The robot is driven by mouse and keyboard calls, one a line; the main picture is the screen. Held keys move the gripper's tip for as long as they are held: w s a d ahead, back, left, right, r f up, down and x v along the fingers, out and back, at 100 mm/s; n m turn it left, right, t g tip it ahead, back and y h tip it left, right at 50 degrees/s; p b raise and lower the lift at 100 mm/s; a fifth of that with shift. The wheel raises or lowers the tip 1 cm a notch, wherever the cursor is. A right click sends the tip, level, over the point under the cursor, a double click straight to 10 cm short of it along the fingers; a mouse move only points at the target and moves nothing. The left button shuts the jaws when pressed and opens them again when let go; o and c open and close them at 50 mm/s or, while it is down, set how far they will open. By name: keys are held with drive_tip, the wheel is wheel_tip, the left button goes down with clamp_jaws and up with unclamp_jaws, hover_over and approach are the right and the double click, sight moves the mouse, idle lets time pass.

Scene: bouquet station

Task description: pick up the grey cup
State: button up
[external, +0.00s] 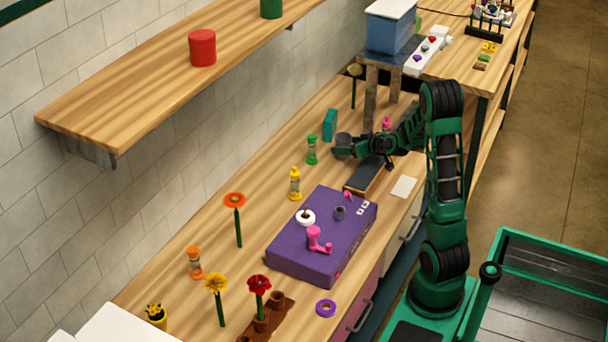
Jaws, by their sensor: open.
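A grey cup (343,138) stands on the wooden counter toward the back, beside a green-capped hourglass. My gripper (344,152) is low over the counter, its fingers pointing left toward the wall and right at the cup. It is open. The fingers overlap the lower part of the cup in this view, so I cannot tell whether the cup is between them or behind them. A smaller dark grey cup-like piece (340,212) sits on the purple box.
A green-capped hourglass (312,149) and a teal block (330,125) stand close left of the cup. A dark tray (364,178) lies below my gripper. The purple box (310,262) holds pink pieces and a white ring. A raised stand (370,60) bears a blue bin.

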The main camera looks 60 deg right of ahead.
drive_tip(key=shift+w+d+f, duration=0.25)
drive_tip(key=shift+w+f, duration=0.05)
drive_tip(key=shift+w, duration=0.25)
drive_tip(key=shift+c, duration=0.6)
drive_tip(key=c, duration=1)
drive_tip(key=shift+c, duration=0.4)
drive_tip(key=shift+r, duration=0.1)
